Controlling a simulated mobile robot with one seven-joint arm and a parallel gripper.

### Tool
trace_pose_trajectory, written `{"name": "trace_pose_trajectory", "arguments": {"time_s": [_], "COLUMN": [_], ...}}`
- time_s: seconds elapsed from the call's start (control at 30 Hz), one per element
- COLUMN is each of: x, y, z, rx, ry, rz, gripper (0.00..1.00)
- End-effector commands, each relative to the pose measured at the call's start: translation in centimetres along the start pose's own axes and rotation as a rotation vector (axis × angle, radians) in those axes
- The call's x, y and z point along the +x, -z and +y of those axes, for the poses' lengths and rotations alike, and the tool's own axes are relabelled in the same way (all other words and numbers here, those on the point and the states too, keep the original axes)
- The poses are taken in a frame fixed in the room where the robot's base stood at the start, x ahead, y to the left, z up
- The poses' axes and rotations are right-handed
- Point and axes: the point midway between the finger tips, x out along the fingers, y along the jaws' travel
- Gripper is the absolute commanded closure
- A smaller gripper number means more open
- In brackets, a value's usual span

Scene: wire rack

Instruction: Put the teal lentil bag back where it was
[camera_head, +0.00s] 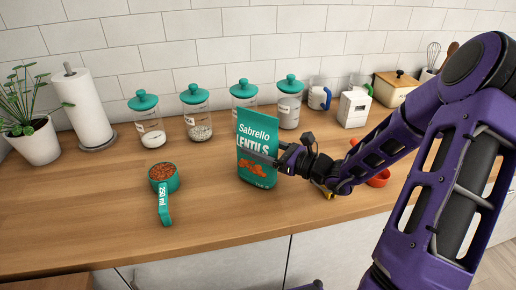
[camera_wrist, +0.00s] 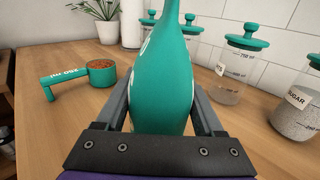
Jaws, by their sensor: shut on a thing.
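The teal lentil bag (camera_head: 256,148), marked "Sabrello LENTILS", is upright at the middle of the wooden counter. My gripper (camera_head: 262,155) is shut on it from the right, with a finger on each side of the bag. In the wrist view the bag (camera_wrist: 164,80) fills the space between the two grey fingers (camera_wrist: 160,112). I cannot tell whether the bag's bottom touches the counter. A teal measuring cup (camera_head: 164,182) marked "250 ml" holds orange-red lentils and sits on the counter left of the bag. It also shows in the wrist view (camera_wrist: 101,75).
Several glass jars with teal lids (camera_head: 195,112) stand behind the bag along the tiled wall. A paper towel roll (camera_head: 84,110) and a plant (camera_head: 33,135) are at the left. A red item (camera_head: 379,179) lies partly behind my arm. The counter's front left (camera_head: 80,220) is clear.

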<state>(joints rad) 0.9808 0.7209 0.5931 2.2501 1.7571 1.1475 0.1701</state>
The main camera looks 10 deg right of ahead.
Motion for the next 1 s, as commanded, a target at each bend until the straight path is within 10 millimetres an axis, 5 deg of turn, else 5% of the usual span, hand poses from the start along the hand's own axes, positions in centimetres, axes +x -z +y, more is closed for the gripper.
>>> {"name": "trace_pose_trajectory", "arguments": {"time_s": [0.37, 0.4, 0.53, 0.87, 1.0], "x": [0.0, 0.0, 0.0, -0.1, -2.1], "y": [0.4, 0.4, 0.4, 0.0, 0.1], "z": [0.0, 0.0, 0.0, -0.1, -0.1], "rx": [-0.001, -0.001, -0.001, -0.001, -0.003], "ry": [0.0, 0.0, 0.0, 0.001, 0.005], "rz": [-0.001, 0.0, 0.0, 0.001, 0.002], "gripper": [1.0, 0.25, 0.01, 0.0, 0.0]}}
